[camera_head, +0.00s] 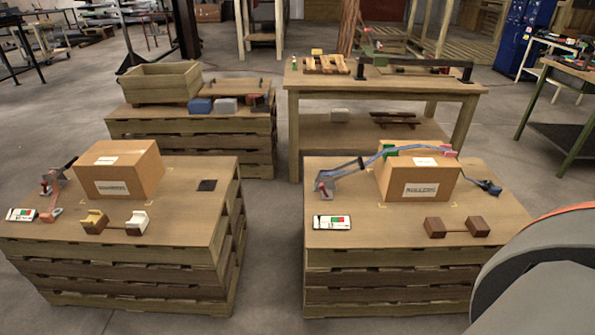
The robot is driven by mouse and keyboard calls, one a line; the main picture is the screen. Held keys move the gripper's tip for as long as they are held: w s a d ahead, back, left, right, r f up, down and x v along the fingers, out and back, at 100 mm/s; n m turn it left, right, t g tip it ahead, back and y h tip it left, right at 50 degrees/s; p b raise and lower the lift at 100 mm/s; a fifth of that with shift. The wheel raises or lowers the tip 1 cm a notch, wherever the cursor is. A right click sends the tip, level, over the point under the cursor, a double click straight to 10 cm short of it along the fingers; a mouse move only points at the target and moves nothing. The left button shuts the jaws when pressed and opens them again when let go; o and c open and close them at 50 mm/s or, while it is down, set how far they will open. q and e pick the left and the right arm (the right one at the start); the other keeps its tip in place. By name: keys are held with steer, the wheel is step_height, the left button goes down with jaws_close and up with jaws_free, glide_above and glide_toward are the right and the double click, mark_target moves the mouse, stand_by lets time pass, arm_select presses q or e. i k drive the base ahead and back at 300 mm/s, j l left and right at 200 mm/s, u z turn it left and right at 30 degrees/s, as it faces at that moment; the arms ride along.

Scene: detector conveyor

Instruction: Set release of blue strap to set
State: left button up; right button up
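The blue strap (401,149) runs over the top of a cardboard box (430,188) on the right pallet stack. At its left end, a ratchet buckle (328,184) with red parts sits on the stack's top beside the box. The other end reaches down to a dark fitting (489,187) at the right. Green and pink-red pieces sit on the box's upper edges. The release on the buckle is too small to tell its position. A white card (332,222) with a green and red patch lies in front of the buckle. Neither of my grippers is in view.
The left pallet stack (190,226) bears another cardboard box (118,170), a second buckle (52,188) and a second card. Brown blocks (457,227) joined by a bar lie on the right stack. A tall table (290,101) stands behind. Bare floor separates the stacks.

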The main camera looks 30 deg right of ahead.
mark_target(322, 185)
steer(key=i+j+z, duration=0.3)
steer(key=i+j, duration=0.15)
steer(key=i, duration=0.3)
steer(key=i+j+z, duration=0.25)
steer(key=i+j, duration=0.4)
